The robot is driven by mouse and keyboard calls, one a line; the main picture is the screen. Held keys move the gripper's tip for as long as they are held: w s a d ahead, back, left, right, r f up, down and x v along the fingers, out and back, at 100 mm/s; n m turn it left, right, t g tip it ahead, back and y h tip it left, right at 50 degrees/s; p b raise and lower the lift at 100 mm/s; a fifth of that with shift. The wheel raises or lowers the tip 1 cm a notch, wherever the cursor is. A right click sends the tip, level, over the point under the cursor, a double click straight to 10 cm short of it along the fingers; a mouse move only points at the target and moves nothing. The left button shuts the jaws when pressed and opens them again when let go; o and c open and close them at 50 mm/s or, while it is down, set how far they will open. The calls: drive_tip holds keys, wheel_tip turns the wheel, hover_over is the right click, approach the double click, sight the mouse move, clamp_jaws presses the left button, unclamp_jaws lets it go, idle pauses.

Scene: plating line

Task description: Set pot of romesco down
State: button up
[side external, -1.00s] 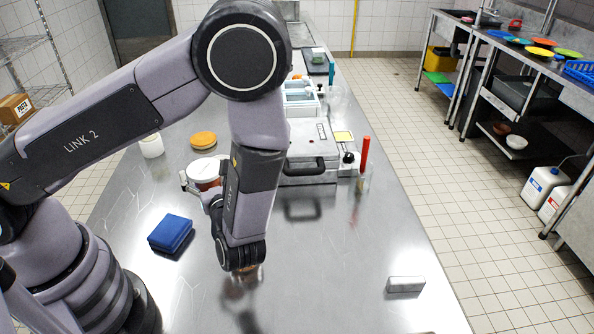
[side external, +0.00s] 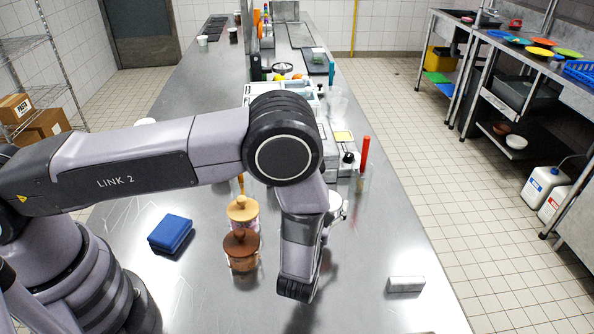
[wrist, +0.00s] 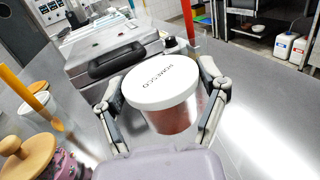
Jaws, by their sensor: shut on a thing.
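The pot of romesco (wrist: 164,88) is a reddish tub with a white lid that reads ROMESCO. My gripper (wrist: 163,106) is shut on it, one finger on each side, in the wrist view. The pot looks roughly upright, with its lid facing up. In the side external view only a white bit of the pot (side external: 337,206) shows past my wrist, and the fingers are mostly hidden. It is over the steel counter (side external: 400,240), in front of the grey press-like appliance. I cannot tell whether its base touches the counter.
Two lidded jars, one with a tan lid (side external: 242,208) and one with a brown lid (side external: 240,246), stand left of my gripper. A blue folded cloth (side external: 171,233) lies further left. A metal block (side external: 405,285) lies at front right. A red-topped stick (side external: 364,152) stands behind.

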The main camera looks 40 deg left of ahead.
sight(334, 209)
drive_tip(key=w+f, duration=0.1)
drive_tip(key=w+d+f, duration=0.1)
drive_tip(key=shift+w+f, duration=0.1)
drive_tip(key=shift+f, duration=0.3)
drive_tip(key=shift+w+f, duration=0.2)
drive_tip(key=shift+f, duration=1.6)
drive_tip(key=shift+f, duration=0.1)
drive_tip(key=o, duration=1.2)
